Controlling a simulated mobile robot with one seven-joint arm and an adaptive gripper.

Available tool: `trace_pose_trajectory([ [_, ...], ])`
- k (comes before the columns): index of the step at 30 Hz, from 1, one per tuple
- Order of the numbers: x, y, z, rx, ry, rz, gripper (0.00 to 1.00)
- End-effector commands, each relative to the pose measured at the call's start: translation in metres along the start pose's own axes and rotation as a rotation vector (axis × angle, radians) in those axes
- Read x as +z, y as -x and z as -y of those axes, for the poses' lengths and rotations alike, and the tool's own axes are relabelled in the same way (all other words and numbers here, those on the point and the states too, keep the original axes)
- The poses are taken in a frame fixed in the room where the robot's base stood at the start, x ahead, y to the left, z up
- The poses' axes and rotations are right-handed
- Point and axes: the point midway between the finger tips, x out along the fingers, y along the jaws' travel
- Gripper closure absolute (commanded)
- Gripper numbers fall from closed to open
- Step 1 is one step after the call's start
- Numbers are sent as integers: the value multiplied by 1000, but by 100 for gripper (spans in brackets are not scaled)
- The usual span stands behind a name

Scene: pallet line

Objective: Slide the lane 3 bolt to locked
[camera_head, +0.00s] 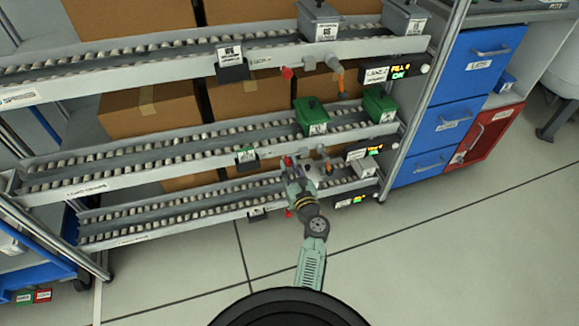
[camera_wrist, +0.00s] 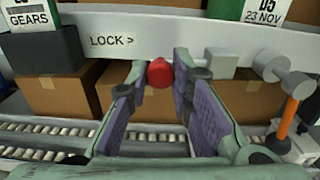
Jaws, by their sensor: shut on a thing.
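The bolt's red knob (camera_wrist: 160,72) is on the front rail (camera_wrist: 150,32) of a roller lane. The words "LOCK >" (camera_wrist: 112,41) are printed left of the knob, with the arrow pointing right. My gripper (camera_wrist: 162,80) is shut on the red knob, with a pad on each side of it. The head view shows my gripper (camera_head: 290,164) at the middle lane's rail (camera_head: 200,168). A grey block (camera_wrist: 221,62) sits on the rail just right of the knob. The lane number beside the middle display is too small to read for sure.
A hanging orange-handled lever (camera_wrist: 290,112) stands right of the grey block. A dark tag holder (camera_wrist: 48,52) is at left. Green bins (camera_head: 311,116) stand on the middle lane. The lower lane (camera_head: 170,225) runs beneath. The floor (camera_head: 450,250) at right is clear.

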Motion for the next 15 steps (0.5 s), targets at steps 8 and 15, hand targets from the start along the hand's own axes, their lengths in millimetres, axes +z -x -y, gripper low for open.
trace_pose_trajectory([
  [8, 0, 0, 21, -4, 2, 0, 100],
  [15, 0, 0, 51, -2, 0, 0, 100],
])
